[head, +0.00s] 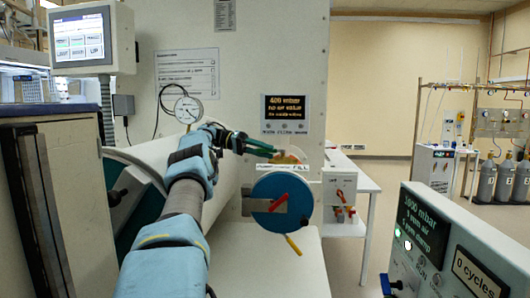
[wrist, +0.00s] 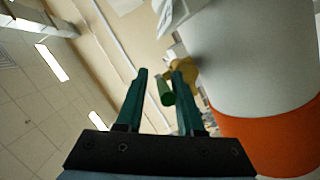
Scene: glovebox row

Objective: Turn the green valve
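In the wrist view, a short green handle (wrist: 167,92), which looks like the green valve, shows between the two teal fingers of my gripper (wrist: 162,76). The fingers are apart. A gap shows on the left of the handle; its right side is close to the right finger, and I cannot tell if they touch. A yellow-brown part (wrist: 182,71) is behind it. In the head view, my gripper (head: 272,148) reaches the small orange-brown part (head: 287,158) above the label strip (head: 287,171); the green handle is not clearly visible there.
A blue round door (head: 266,206) with a red handle (head: 279,203) is below the gripper. A pressure gauge (head: 188,110) and a dark display (head: 283,107) are on the wall panel. In the wrist view, a large white cylinder with an orange band (wrist: 262,138) is close on the right.

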